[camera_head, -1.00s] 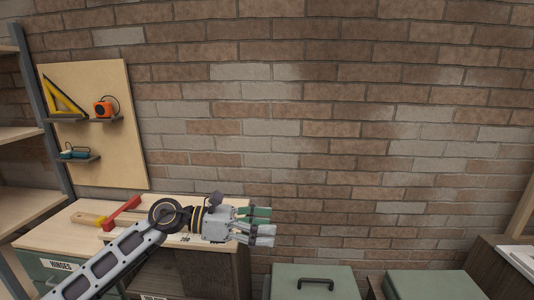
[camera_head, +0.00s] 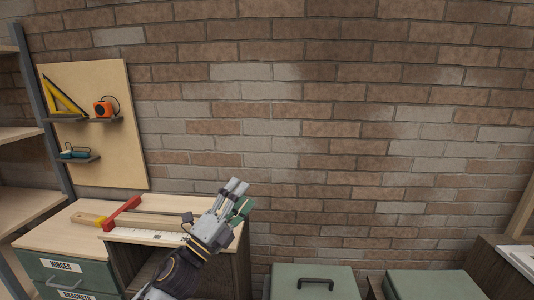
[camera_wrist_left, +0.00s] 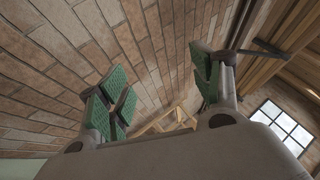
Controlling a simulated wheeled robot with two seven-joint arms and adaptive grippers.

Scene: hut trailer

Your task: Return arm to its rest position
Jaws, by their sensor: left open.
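My left gripper (camera_head: 237,196) is raised in front of the right end of the wooden workbench in the head view, pointing up and to the right. Its green-padded fingers show in the left wrist view (camera_wrist_left: 165,95), spread apart with nothing between them. My left forearm comes up from the bottom of the head view. My right gripper is in neither view.
Below are green drawers (camera_head: 70,268). A green lidded box (camera_head: 313,281) stands right of the bench.

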